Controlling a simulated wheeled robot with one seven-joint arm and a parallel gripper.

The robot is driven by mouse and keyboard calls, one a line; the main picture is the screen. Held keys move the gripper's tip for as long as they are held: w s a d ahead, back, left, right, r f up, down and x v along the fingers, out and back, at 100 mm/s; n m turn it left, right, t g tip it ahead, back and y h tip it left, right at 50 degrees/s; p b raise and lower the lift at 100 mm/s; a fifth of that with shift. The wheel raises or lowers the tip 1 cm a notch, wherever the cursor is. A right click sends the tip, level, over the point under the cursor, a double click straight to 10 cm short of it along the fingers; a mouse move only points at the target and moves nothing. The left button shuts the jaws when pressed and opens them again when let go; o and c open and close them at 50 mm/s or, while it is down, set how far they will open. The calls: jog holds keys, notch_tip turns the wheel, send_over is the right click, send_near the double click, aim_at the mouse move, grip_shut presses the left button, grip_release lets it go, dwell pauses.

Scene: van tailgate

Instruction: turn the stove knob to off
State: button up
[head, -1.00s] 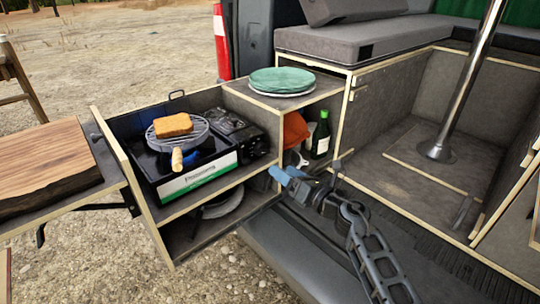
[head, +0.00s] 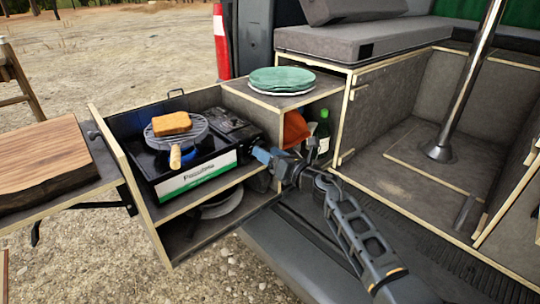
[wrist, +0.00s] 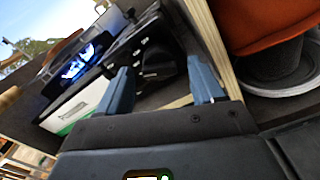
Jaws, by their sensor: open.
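The camping stove (head: 210,179) sits on the upper shelf of the pull-out box, with a white and green front panel. Blue flame glows under the round grill (head: 196,132) in the head view, and a blue flame (wrist: 78,64) shows in the wrist view. My gripper (head: 262,156) is at the right end of the stove's front, its blue fingers partly hiding that corner. In the wrist view the fingers (wrist: 162,86) are apart and empty, with the stove's dark end (wrist: 150,58) beyond and between them. I cannot clearly make out the knob there.
A slice of bread (head: 171,123) lies on the grill. A wooden divider edge (wrist: 208,45) runs close by the right finger. Green plates (head: 282,79) top the cabinet; a bottle (head: 322,134) and an orange item (head: 295,128) stand inside it.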

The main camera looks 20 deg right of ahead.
jog(key=c, duration=1.1)
jog(key=shift+o, duration=0.2)
jog(key=m+p, duration=0.7)
jog(key=m, duration=0.6)
dwell(0.4)
